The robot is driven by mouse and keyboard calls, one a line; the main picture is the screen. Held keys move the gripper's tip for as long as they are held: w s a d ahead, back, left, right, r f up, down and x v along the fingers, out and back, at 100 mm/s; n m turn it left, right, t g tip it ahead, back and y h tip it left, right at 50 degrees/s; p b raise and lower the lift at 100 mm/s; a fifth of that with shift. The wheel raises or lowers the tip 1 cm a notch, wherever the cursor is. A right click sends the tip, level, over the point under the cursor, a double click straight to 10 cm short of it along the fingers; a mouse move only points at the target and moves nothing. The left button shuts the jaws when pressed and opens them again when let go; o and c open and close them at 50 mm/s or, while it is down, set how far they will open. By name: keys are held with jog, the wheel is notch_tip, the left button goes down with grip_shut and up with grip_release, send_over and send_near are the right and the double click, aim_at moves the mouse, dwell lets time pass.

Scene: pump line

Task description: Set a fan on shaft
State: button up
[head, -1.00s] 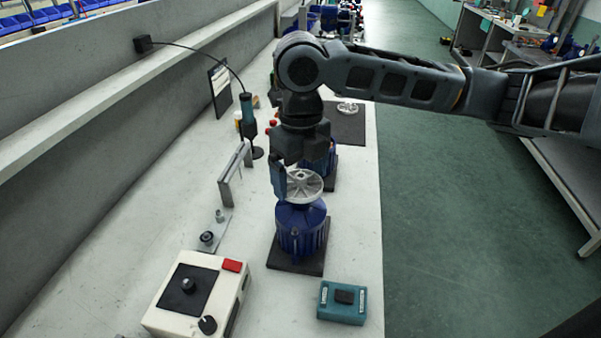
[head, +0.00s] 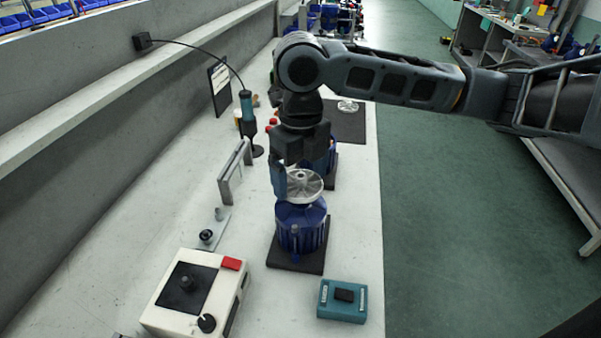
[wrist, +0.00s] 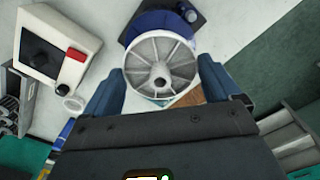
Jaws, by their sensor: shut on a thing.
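A pale grey spoked fan (head: 305,185) is level over the top of the near blue motor (head: 302,232), which stands upright on a dark base plate. My gripper (wrist: 160,82) is shut on the fan, with a blue finger on either side of its rim. In the wrist view the fan (wrist: 160,62) faces the camera with its hub near the middle. It covers most of the motor (wrist: 160,22) and hides the shaft. I cannot tell whether the shaft is inside the hub.
A second blue motor (head: 327,168) stands behind, partly hidden by my gripper. Another fan (head: 347,106) lies on a dark mat (head: 350,128). A cream control box (head: 165,318) and teal box (head: 342,301) are in front. A grey metal bracket (head: 235,172) stands at left.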

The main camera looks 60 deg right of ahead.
aim_at(300, 185)
jog(key=shift+f+b, duration=0.3)
jog(key=shift+f, duration=0.15)
jog(key=o, duration=0.5)
jog(key=shift+r, duration=0.2)
jog(key=shift+r+p, duration=2.85)
jog(key=shift+r, duration=1.05)
